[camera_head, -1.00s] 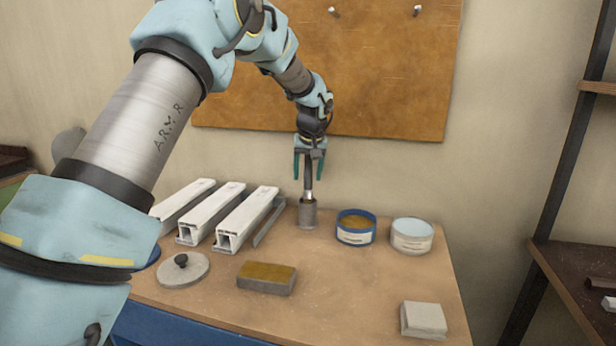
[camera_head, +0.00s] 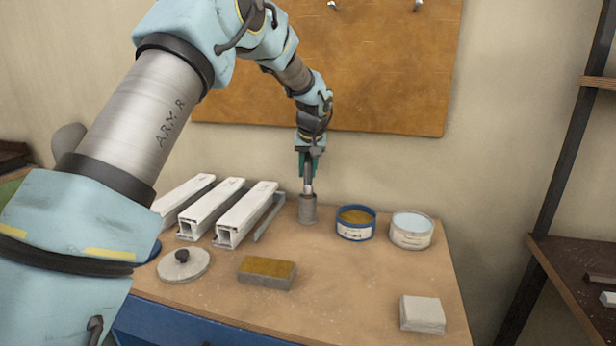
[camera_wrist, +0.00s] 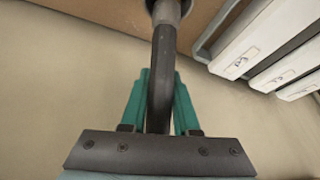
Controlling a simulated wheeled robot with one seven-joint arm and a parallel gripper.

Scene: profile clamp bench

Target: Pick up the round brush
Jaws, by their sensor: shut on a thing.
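The round brush (camera_head: 308,209) stands upright at the back of the bench, its grey cylindrical head down and its dark handle up. My gripper (camera_head: 309,168) is above the head with its green fingers shut on the handle. In the wrist view the dark handle (camera_wrist: 162,70) runs between the green fingers of my gripper (camera_wrist: 160,92), towards the round head at the top edge. The brush's lower end appears to be at the bench top; I cannot tell whether it touches.
Three white profiles (camera_head: 246,215) lie left of the brush. A blue-rimmed tin (camera_head: 356,232) and a pale tin (camera_head: 411,238) stand to its right. In front are a round lidded disc (camera_head: 184,268), a brown-topped block (camera_head: 266,281) and a grey block (camera_head: 422,316). The front middle is clear.

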